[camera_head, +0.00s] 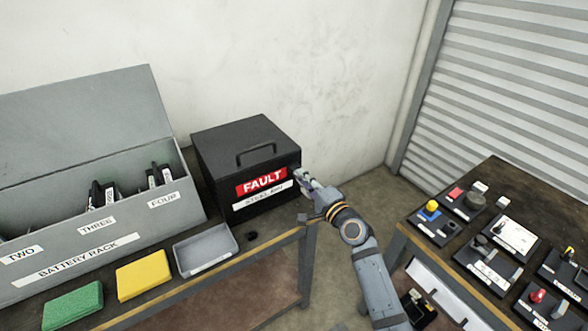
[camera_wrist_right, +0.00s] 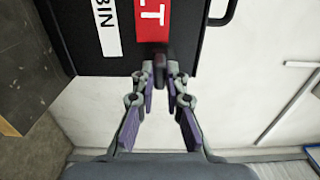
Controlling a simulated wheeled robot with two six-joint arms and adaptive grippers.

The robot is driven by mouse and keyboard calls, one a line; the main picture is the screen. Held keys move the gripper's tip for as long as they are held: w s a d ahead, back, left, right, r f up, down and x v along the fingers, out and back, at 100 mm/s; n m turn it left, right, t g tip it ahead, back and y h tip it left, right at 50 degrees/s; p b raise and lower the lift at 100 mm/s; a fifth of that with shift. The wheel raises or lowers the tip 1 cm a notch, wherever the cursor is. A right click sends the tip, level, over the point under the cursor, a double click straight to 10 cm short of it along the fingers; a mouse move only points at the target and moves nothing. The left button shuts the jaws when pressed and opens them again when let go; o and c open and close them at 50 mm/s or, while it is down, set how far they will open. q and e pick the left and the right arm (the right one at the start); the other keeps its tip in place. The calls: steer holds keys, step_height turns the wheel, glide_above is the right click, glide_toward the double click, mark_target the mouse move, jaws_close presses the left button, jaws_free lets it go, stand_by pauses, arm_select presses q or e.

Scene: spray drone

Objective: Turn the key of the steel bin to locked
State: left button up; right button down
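The steel bin (camera_head: 232,160) is a black box with a top handle, on the bench against the wall. Its front carries a red FAULT label (camera_head: 262,182) and a white STEEL BIN label (camera_head: 262,196). My right gripper (camera_head: 301,178) is at the right end of the bin's front, beside the labels. In the right wrist view the gripper (camera_wrist_right: 160,72) has its fingertips close on both sides of a small dark key (camera_wrist_right: 160,70) by the FAULT label. The key's angle is hard to tell. My left gripper is not in view.
A grey battery rack (camera_head: 110,235) with its lid up stands left of the bin. A grey tray (camera_head: 205,250), a yellow block (camera_head: 144,275) and a green block (camera_head: 73,306) lie in front. A second table (camera_head: 485,180) with several switch panels stands at right.

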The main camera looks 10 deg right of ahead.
steer(key=shift+f+m+p, duration=0.1)
steer(key=shift+m+p, duration=3.75)
steer(key=shift+m, duration=3.65)
steer(key=shift+m+p, duration=0.55)
steer(key=shift+m, duration=0.25)
steer(key=c, duration=1.8)
jaws_free()
steer(key=shift+m, duration=0.3)
steer(key=o, duration=0.5)
